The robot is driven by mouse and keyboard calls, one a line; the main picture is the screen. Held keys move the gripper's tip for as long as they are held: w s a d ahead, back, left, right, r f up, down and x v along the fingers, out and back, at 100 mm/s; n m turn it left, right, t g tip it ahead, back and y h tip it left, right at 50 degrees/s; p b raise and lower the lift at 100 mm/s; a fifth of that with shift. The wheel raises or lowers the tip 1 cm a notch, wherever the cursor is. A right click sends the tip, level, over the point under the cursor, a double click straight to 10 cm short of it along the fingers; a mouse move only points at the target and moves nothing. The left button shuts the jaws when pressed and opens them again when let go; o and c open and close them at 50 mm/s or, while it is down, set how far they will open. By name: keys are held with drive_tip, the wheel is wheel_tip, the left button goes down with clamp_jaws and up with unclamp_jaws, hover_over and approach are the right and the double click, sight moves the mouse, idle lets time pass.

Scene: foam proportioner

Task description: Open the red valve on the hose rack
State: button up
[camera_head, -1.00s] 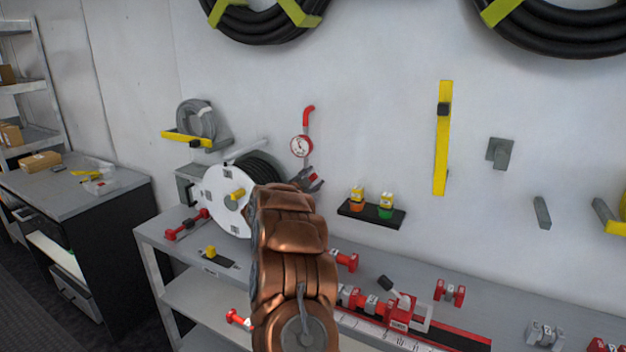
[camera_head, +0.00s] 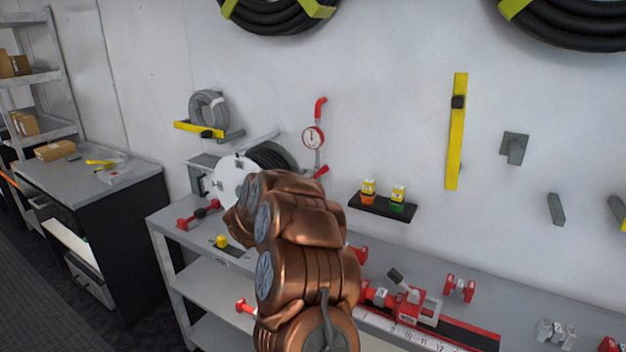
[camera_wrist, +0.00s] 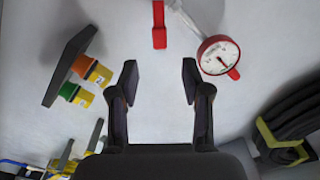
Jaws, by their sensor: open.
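The red valve handle (camera_head: 321,171) sits on the wall pipe just below a round red-rimmed gauge (camera_head: 313,138), right of the hose reel (camera_head: 230,180). In the head view my arm stands in front of the reel, and my gripper is hidden behind it. In the wrist view my gripper (camera_wrist: 158,80) is open and empty. The red handle (camera_wrist: 158,25) lies beyond the fingertips, roughly in line with the gap between them and apart from both. The gauge (camera_wrist: 219,57) is up and right of the right finger there.
A small black shelf (camera_head: 382,207) with two yellow-topped bottles is on the wall to the right. The grey bench (camera_head: 205,238) below holds red fittings. Coiled black hoses hang above. The wall between gauge and yellow bar (camera_head: 456,135) is clear.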

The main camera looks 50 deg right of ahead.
drive_tip(key=shift+s+a, duration=0.15)
drive_tip(key=shift+a, duration=0.4)
